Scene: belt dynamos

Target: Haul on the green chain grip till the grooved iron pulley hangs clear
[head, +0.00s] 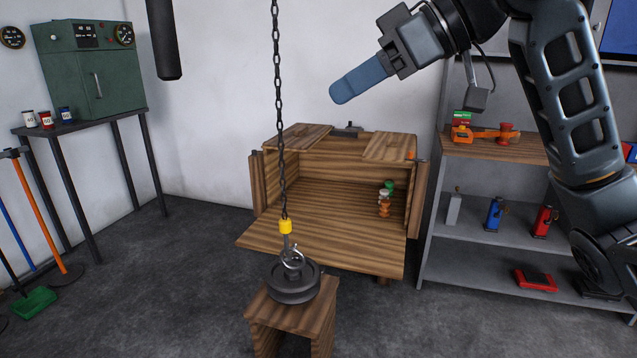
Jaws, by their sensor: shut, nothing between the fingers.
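The grooved iron pulley (292,284) is dark grey and rests on top of a small wooden stool (290,316). A ring and hook (291,257) at its top join it to a dark chain (280,120) that hangs down from above the picture. The fitting (286,227) at the chain's lower end is yellow. I see no green grip on the chain. My gripper (342,97) has blue fingers, which are shut and empty. It is in the air to the right of the chain, well above the pulley and apart from both.
An open wooden cabinet (320,243) stands behind the stool, its front flap down. Grey shelves (432,215) with tools stand at right. A dark table (90,128) bears a green metal box (88,70) at left. A dark cylinder (163,40) hangs left of the chain.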

